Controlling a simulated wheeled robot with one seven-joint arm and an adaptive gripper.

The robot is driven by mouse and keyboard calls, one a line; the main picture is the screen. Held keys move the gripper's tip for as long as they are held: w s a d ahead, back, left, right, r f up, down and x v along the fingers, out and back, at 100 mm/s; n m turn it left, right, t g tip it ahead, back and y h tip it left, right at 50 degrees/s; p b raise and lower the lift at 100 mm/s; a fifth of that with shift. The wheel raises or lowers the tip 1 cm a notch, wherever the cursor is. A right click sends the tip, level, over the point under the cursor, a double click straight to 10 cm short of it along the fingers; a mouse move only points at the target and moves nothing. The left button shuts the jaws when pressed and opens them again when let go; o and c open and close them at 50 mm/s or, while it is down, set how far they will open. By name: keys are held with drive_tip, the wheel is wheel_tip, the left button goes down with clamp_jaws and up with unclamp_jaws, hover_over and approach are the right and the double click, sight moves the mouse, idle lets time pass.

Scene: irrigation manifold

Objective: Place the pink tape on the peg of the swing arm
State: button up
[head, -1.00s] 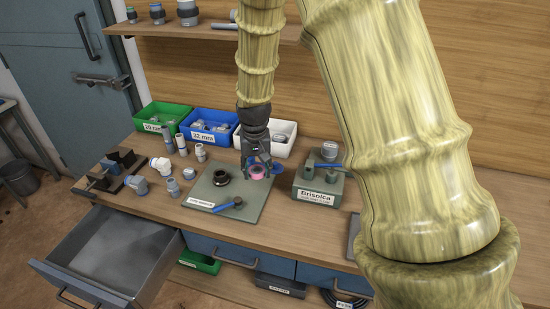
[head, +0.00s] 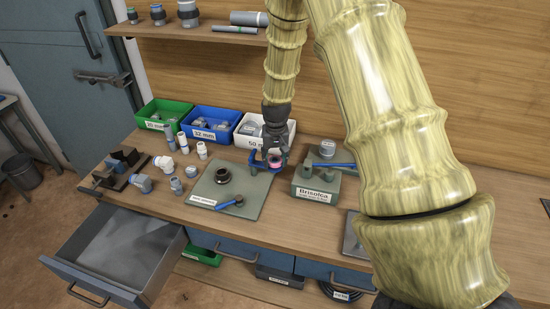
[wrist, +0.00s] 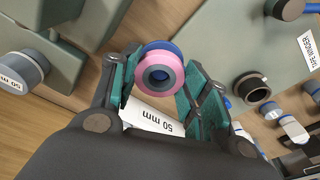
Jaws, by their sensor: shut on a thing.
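My gripper (head: 273,160) is shut on the pink tape (head: 274,160), holding it above the back right part of a grey-green board. In the wrist view the pink tape (wrist: 158,75) is a ring with a dark centre, between the teal fingers, with a blue rim behind it. The board (head: 245,185) bears a label that reads TAPE WINDER in the wrist view. A blue arm (head: 229,202) with a dark round end lies at its front, apart from the tape. I cannot tell surely which part is the peg. A black ring-shaped fitting (head: 222,175) stands on the board.
A grey-green Brisolca block (head: 316,184) with a blue lever stands right of the board. Green (head: 150,114), blue (head: 205,136) and white (head: 246,139) bins line the back. Several pipe fittings stand to the left. An open drawer (head: 120,245) juts out at front left.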

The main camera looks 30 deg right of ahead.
sight(276, 164)
drive_tip(key=shift+f, duration=0.6)
drive_tip(key=shift+f, duration=0.1)
drive_tip(key=o, duration=0.8)
drive_tip(key=shift+c, duration=0.2)
wheel_tip(276, 164, up, 12)
drive_tip(key=s+b, duration=0.1)
drive_tip(key=b, duration=0.3)
drive_tip(key=shift+s+a, duration=0.15)
drive_tip(key=shift+a, duration=0.15)
